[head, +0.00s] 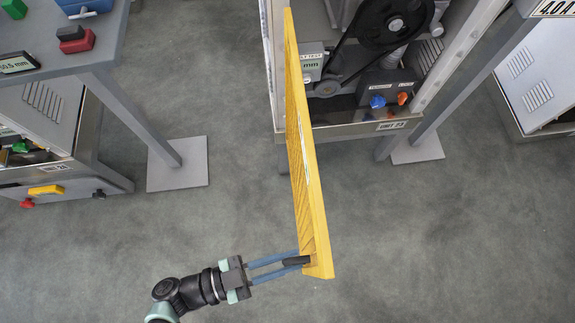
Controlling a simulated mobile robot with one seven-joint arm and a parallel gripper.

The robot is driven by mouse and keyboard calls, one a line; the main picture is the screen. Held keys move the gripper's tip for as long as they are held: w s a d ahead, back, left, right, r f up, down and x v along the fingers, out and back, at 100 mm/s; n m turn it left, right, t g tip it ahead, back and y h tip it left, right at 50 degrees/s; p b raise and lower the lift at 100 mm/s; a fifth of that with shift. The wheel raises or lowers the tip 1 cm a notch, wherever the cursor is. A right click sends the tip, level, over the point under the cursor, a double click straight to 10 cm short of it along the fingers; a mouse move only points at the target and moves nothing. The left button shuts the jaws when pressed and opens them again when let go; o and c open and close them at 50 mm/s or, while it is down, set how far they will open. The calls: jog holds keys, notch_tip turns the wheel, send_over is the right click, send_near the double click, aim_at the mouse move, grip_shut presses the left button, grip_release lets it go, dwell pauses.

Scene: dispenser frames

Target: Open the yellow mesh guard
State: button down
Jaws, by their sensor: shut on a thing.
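The yellow mesh guard (304,150) stands swung out from the front of the unit, seen nearly edge-on from above in the head view. Its hinged side appears to be at the unit's left front post. A dark handle (296,261) sits near the guard's free lower end. My gripper (300,256) reaches in from the lower left, with its two blue fingers shut on the handle. The fingertips are partly hidden at the guard's edge. The unit's interior shows to the right of the guard.
The open unit (345,131) holds a black pulley (394,24), a blue knob (377,102) and an orange knob (402,98). A grey table (60,62) stands at upper left, its leg on a floor plate (178,172). The floor right of the guard is clear.

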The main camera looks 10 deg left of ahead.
jog(key=c, duration=0.8)
grip_release()
jog(key=shift+c, duration=0.2)
jog(key=b+v, duration=0.3)
jog(key=v, duration=1)
